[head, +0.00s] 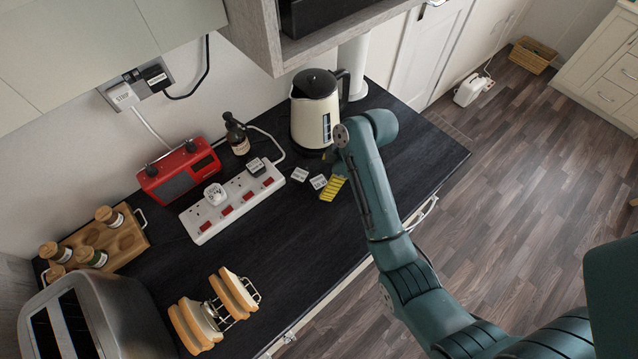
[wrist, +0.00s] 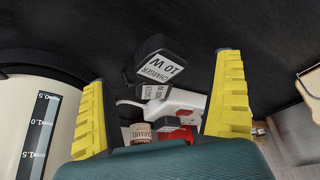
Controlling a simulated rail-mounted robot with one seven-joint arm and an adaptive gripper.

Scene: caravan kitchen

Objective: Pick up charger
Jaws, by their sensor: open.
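A black charger with a white label reading "CHARGER 10 W" (wrist: 160,65) shows between my finger pads in the wrist view, with dark counter around it. In the head view it appears to be the nearer of two small loose blocks (head: 318,181) on the counter. The other labelled block (head: 300,174) lies just behind it and is partly hidden in the wrist view (wrist: 154,91). My gripper (wrist: 162,75) is open, its yellow fingers apart and nothing held. In the head view one yellow finger of my gripper (head: 333,188) shows beside the nearer block; the arm hides part of the gripper.
A cream kettle (head: 315,110) stands close behind my gripper. A white power strip (head: 232,202) with plugs in it lies to the left, beside a red radio (head: 180,172) and a dark bottle (head: 237,137). A toast rack (head: 215,308) and a toaster (head: 95,315) stand at the front left.

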